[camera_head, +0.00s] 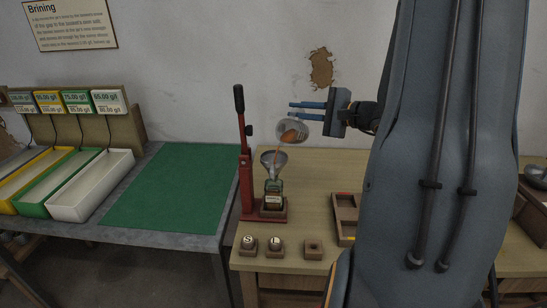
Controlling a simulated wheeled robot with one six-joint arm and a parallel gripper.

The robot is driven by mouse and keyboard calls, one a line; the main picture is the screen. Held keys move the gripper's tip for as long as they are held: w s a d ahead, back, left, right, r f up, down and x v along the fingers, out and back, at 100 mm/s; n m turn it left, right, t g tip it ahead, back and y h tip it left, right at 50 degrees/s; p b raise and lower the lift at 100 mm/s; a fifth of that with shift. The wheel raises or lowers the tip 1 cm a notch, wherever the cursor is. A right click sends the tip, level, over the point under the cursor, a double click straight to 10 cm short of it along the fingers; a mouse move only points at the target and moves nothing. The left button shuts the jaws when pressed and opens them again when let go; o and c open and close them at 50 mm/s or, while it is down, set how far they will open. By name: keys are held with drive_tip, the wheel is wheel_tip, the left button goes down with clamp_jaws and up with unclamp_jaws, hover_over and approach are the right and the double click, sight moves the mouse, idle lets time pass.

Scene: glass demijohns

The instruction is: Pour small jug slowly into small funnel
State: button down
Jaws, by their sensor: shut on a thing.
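The small metal jug (300,127) is tipped steeply, its mouth toward the lower left. Orange-brown liquid shows in its mouth, and a thin stream runs down from its lip. The small funnel (273,157) sits below the jug in the neck of a small labelled glass bottle (273,199), and the stream falls into it. The bottle stands upright and holds some dark liquid. My gripper (292,109) is shut on the jug, above the funnel and slightly to the right. The exact grip on the jug is too small to make out.
A red lever press (246,175) stands close left of the bottle, on the wooden table (310,190). Small wooden blocks marked S (248,246) and L (275,247) sit in front. A wooden tray (345,215) is at right. The green mat (170,185) at left is clear.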

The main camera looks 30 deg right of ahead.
drive_tip(key=shift+a+r+n, duration=0.2)
drive_tip(key=shift+r+n, duration=0.05)
drive_tip(key=shift+n, duration=0.05)
idle(0.5)
